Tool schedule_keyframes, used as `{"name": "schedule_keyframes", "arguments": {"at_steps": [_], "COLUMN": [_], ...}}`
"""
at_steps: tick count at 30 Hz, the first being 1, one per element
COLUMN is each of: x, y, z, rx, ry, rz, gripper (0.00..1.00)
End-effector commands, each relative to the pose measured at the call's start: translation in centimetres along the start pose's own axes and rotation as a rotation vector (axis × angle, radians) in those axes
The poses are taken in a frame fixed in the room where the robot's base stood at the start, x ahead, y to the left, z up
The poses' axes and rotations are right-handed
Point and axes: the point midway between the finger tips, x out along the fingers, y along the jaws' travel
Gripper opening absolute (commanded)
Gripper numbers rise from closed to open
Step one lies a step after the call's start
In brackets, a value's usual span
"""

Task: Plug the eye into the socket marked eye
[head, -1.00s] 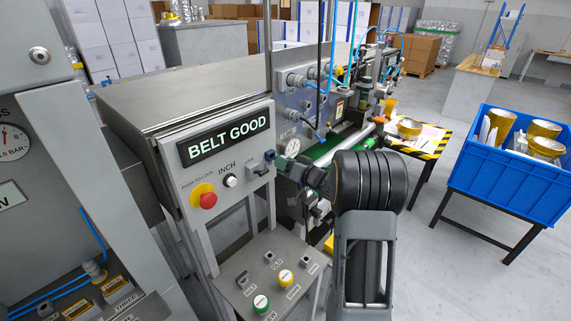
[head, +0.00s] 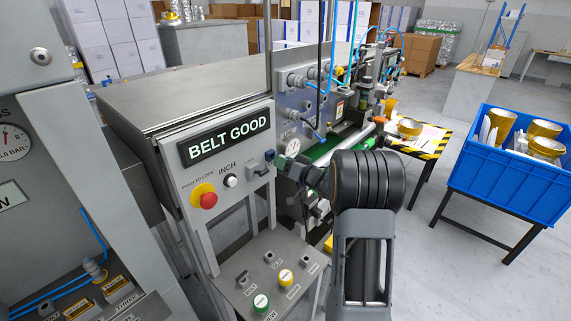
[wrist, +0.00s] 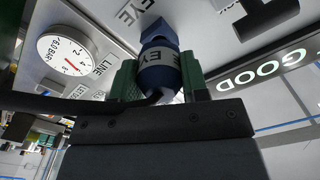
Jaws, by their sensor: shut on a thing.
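My gripper (wrist: 160,84) is shut on a dark blue plug marked EYE (wrist: 158,70), held between its green fingers in the wrist view. A dark cable runs from the plug to the left. The plug points at a grey panel with a printed EYE label (wrist: 126,12). The socket itself is hidden behind the plug, and I cannot tell whether the two touch. In the head view my gripper (head: 283,163) is at the right edge of the BELT GOOD panel, with the blue plug (head: 270,155) at its tip.
A pressure gauge (wrist: 68,54) sits left of the plug in the wrist view. The BELT GOOD display (head: 224,138), a red push button (head: 208,200) and a lower button box (head: 268,278) are close by. A blue crate (head: 500,165) stands far right.

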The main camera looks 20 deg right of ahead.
Motion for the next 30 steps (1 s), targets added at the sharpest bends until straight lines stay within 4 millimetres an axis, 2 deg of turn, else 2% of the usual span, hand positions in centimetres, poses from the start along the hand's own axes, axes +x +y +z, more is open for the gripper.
{"name": "schedule_keyframes", "arguments": {"at_steps": [29, 30], "x": [2.5, 2.4], "y": [0.0, 0.0], "z": [0.0, 0.0], "rx": [0.000, 0.000], "ry": [0.000, 0.000], "rz": [0.000, 0.000], "gripper": [0.13, 0.45]}}
